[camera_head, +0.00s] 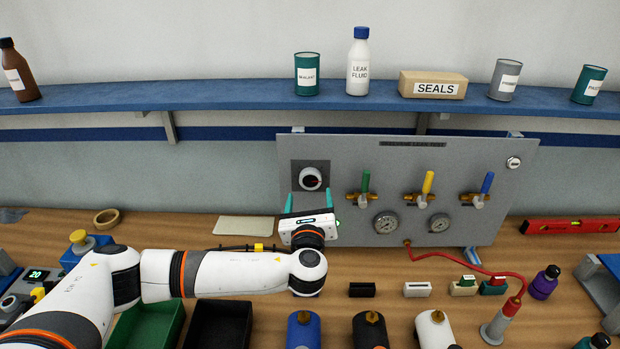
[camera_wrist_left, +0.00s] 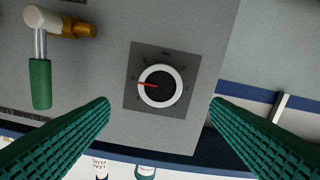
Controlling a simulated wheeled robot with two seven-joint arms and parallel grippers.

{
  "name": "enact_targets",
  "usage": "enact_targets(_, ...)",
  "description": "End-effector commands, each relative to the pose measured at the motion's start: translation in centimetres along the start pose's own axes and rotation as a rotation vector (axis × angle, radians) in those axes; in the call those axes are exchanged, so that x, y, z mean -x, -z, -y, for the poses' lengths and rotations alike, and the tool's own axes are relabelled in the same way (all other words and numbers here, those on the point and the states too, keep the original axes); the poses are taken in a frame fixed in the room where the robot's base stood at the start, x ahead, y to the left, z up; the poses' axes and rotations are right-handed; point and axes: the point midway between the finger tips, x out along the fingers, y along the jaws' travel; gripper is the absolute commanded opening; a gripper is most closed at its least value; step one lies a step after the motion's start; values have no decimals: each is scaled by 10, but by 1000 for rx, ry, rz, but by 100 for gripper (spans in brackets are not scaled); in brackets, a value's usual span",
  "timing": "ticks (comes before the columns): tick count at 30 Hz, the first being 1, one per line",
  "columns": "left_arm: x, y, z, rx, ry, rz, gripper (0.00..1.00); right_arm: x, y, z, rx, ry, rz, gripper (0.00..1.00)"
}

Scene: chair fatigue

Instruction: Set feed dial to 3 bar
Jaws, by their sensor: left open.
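The feed dial (camera_head: 311,178) is a round knob with a white rim and dark face on a dark square plate, at the left of the grey panel (camera_head: 445,165). It also shows in the left wrist view (camera_wrist_left: 160,87), where its red pointer points left; the scale marks are too small to read. My left gripper (camera_head: 309,198) is open and empty in front of the panel, just below the dial in the head view. In the left wrist view its green fingers (camera_wrist_left: 160,104) stand apart on either side of the dial, not visibly touching it. My right gripper is not in view.
Valves with green (camera_head: 365,182), yellow (camera_head: 428,183) and blue (camera_head: 486,184) handles sit right of the dial, above two gauges (camera_head: 386,222). A red hose (camera_head: 470,266) runs from the panel. Bottles and blocks stand on the bench; a blue shelf (camera_head: 220,95) is above.

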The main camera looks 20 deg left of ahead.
Motion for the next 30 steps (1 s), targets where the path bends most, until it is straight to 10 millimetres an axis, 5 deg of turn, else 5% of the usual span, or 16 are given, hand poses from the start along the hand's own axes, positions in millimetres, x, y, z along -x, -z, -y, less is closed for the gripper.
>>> enact_targets(11,-52,1,0,1,1,1,72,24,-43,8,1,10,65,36)
enact_targets(22,-57,0,0,3,0,1,72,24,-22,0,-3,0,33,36)
enact_targets(30,-57,0,0,3,1,1,31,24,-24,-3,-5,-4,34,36)
